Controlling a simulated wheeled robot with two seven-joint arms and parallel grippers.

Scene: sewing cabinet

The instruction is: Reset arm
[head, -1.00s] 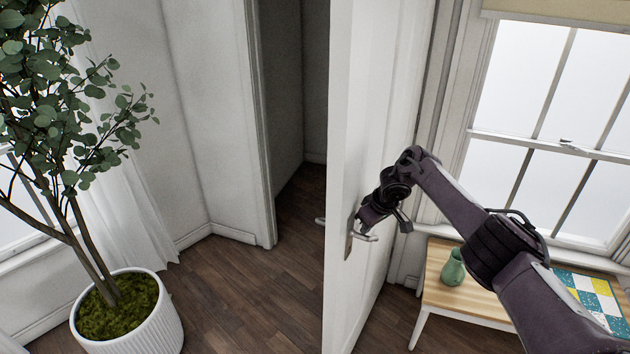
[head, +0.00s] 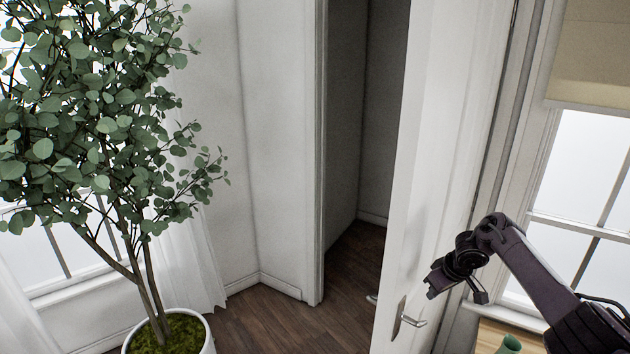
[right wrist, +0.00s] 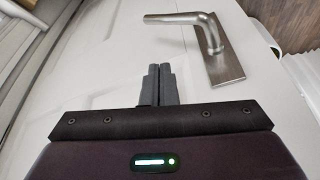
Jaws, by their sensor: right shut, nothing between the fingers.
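My right gripper (head: 433,289) is in front of the white door (head: 440,170), just above and to the right of its metal lever handle (head: 412,321). In the right wrist view my two dark fingers (right wrist: 158,72) are pressed together with nothing between them. The handle (right wrist: 205,30) and its plate lie beyond and to the right of the fingertips there, apart from them. My right arm comes in from the lower right of the head view. My left gripper is not in view.
The door stands open beside a dark doorway (head: 352,130) with wooden floor (head: 270,325). A potted leafy plant (head: 95,110) stands at the left by a curtained window. At the lower right, a green vase (head: 509,345) stands on a wooden table (head: 485,335) under another window.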

